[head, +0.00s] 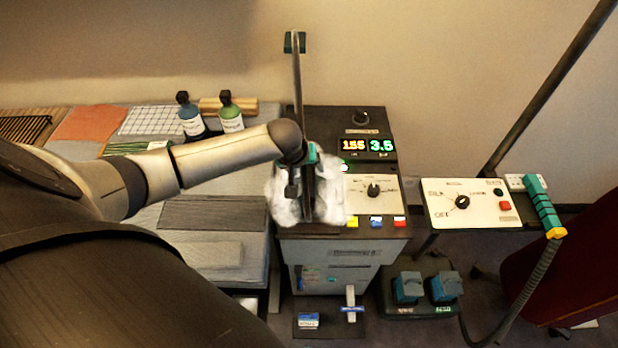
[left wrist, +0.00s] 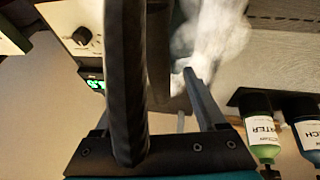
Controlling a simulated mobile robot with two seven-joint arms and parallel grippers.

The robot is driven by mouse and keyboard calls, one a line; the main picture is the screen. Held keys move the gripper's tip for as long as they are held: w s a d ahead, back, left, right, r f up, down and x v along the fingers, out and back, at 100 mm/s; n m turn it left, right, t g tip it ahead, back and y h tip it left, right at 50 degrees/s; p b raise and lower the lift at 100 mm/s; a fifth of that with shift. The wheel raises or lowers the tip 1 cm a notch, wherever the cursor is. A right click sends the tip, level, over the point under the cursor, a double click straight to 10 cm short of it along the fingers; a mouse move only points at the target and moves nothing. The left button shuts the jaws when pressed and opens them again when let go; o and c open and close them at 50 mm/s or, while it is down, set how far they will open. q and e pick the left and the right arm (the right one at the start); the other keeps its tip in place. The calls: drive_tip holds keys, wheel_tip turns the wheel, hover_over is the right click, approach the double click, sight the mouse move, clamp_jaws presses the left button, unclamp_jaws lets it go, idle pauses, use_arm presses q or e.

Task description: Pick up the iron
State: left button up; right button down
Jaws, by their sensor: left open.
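My left gripper (head: 307,182) is over the front left of the control console, in white steam. A dark piece, perhaps part of the iron (left wrist: 159,45), stands between or just beyond the fingers. I cannot tell whether they touch it. In the head view the iron is mostly hidden by the gripper and steam. My right gripper is not in view.
The console (head: 372,118) has lit displays, a knob and coloured buttons. A thin upright rod (head: 297,75) rises behind the gripper. A blue bottle (head: 190,118) and a green bottle (head: 230,115) stand at the back left. A knob panel (head: 470,205) is at right.

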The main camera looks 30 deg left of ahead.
sight(308, 168)
use_arm(q)
drive_tip(key=shift+b+x, duration=0.3)
drive_tip(key=shift+x, duration=1.55)
drive_tip(key=shift+w, duration=0.1)
clamp_jaws()
drive_tip(key=shift+w+r, duration=0.1)
drive_tip(key=shift+r, duration=0.05)
